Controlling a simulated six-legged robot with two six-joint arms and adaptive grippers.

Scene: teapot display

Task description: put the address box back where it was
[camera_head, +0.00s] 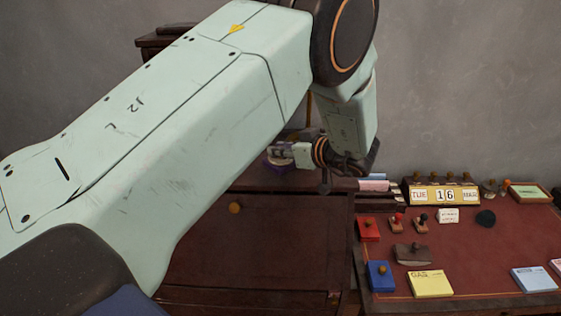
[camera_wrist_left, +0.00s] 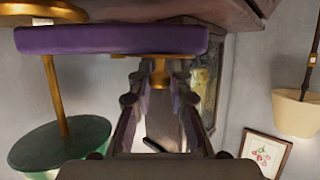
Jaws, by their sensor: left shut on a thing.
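A purple box (camera_head: 278,165) with gold parts, which looks to be the address box, is at the cabinet's top surface behind my left arm. In the left wrist view the purple box (camera_wrist_left: 110,40) is seen edge-on, with a small gold knob between the fingers. My left gripper (camera_head: 277,151) reaches in from the right, lies almost level and is shut on that knob. It also shows in the left wrist view (camera_wrist_left: 160,88). I cannot tell whether the box touches the surface under it. My right gripper is not in view.
The dark wooden cabinet (camera_head: 265,250) stands left of a red-topped desk (camera_head: 460,250). The desk holds a calendar (camera_head: 445,195), stamps and note pads (camera_head: 430,283). In the upside-down wrist view, a green-shaded lamp (camera_wrist_left: 60,145) is close to the box.

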